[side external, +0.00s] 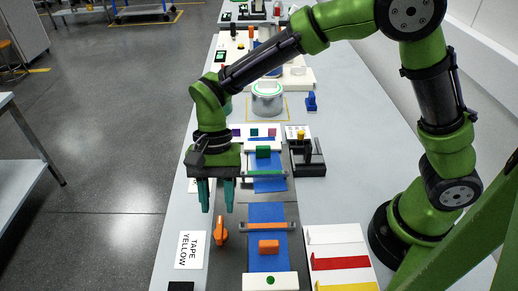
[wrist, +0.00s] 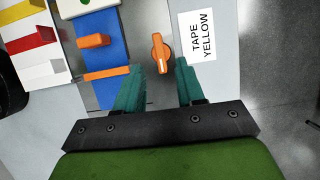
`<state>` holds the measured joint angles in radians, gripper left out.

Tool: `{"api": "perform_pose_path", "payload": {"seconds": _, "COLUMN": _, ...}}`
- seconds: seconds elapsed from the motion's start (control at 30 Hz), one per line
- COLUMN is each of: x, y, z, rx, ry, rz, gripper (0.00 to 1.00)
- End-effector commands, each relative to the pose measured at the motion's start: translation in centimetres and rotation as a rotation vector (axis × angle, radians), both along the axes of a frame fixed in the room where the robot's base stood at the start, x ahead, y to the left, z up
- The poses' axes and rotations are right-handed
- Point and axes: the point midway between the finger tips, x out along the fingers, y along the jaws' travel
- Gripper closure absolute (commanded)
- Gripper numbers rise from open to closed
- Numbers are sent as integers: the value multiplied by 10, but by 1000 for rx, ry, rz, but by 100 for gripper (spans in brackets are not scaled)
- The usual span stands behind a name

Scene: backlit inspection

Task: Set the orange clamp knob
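The orange clamp knob (side external: 220,230) stands on the dark grey strip, left of the blue strip (side external: 266,212), with a raised grip and a pale line on it. In the wrist view the knob (wrist: 161,52) shows just beyond and between my fingertips. My gripper (side external: 216,210) is open, its two teal fingers pointing down and empty, a little behind the knob in the side view. It also shows in the wrist view (wrist: 159,70). An orange bar (side external: 267,226) crosses the blue strip, and an orange block (side external: 268,246) sits on it.
A "TAPE YELLOW" card (side external: 191,250) lies left of the knob. A white board (side external: 338,236) with white, red and yellow pieces lies to the right. A black fixture (side external: 308,157) and a metal cylinder (side external: 267,99) stand farther back.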

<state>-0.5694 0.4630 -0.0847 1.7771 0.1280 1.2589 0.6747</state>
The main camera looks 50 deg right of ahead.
Motion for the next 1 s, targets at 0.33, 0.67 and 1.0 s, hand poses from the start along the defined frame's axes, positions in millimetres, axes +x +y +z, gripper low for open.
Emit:
{"api": "perform_pose_path", "payload": {"seconds": 0.33, "x": 23, "y": -23, "z": 77, "rx": 0, "ry": -3, "rz": -1, "gripper": 62}}
{"api": "perform_pose_path", "payload": {"seconds": 0.67, "x": 30, "y": -31, "z": 104, "rx": -1, "ry": 1, "rz": 1, "gripper": 62}}
{"api": "perform_pose_path", "payload": {"seconds": 1.0, "x": 30, "y": -31, "z": 104, "rx": 2, "ry": -6, "rz": 14, "gripper": 62}}
